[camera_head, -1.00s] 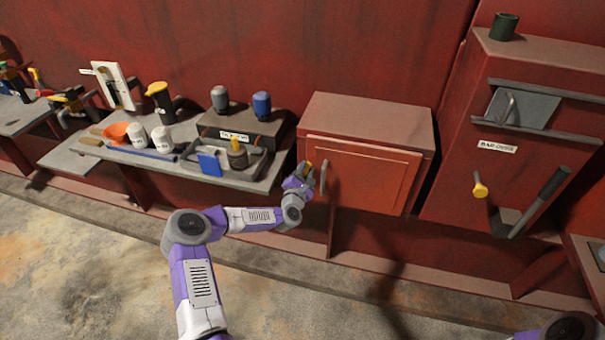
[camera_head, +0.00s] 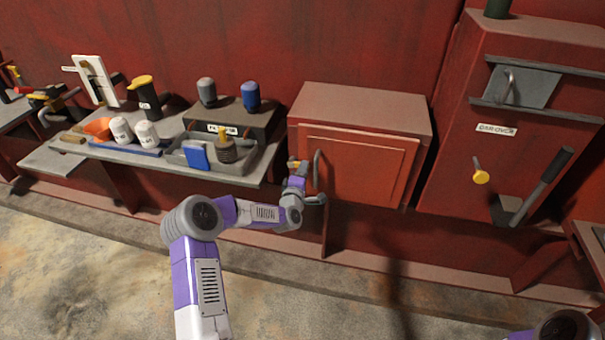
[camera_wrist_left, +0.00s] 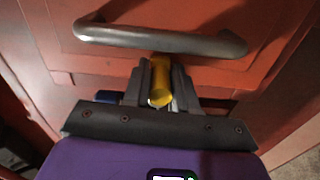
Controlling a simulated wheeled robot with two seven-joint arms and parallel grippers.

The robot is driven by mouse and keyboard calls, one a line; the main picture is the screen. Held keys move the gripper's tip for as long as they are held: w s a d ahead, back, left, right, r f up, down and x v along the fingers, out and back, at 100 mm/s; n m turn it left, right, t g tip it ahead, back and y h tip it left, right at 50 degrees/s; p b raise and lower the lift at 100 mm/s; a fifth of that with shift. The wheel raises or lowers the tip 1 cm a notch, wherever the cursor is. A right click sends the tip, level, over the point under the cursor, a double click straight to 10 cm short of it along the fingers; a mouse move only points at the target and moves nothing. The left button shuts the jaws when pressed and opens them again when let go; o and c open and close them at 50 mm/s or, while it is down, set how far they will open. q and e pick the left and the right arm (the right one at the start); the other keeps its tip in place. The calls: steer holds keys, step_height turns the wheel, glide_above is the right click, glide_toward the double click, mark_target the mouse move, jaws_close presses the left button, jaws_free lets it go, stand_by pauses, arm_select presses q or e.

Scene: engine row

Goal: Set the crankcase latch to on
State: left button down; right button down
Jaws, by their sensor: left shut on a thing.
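The red cabinet (camera_head: 365,105) stands in the middle of the head view, with a panelled door (camera_head: 357,166) and a grey bar handle (camera_head: 317,170). A small yellow latch (camera_head: 293,164) is at the door's left edge, beside the handle. My left gripper (camera_head: 298,174) is at this latch. In the left wrist view the jaws (camera_wrist_left: 160,88) are shut on the yellow latch grip (camera_wrist_left: 160,75), just below the grey handle (camera_wrist_left: 160,40). The latch's pivot and any on/off marking are hidden or too small to read. My right gripper is not in view.
A bench at left holds a grey tray (camera_head: 255,160), a blue object (camera_head: 195,154), white canisters and an orange funnel (camera_head: 98,128). A red unit at right carries a yellow-knobbed lever (camera_head: 480,176) and a dark-handled bar (camera_head: 543,184). Floor in front is open.

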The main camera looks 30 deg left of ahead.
arm_select(q)
steer(key=shift+a+m+b, duration=0.35)
steer(key=shift+m+b, duration=0.05)
steer(key=shift+m, duration=0.2)
steer(key=c, duration=1)
jaws_free()
steer(key=shift+o, duration=0.2)
steer(key=shift+d+f, duration=0.15)
steer(key=shift+m, duration=0.3)
steer(key=p+v, duration=0.1)
steer(key=v, duration=0.6)
steer(key=shift+s, duration=0.3)
steer(key=shift+d, duration=0.15)
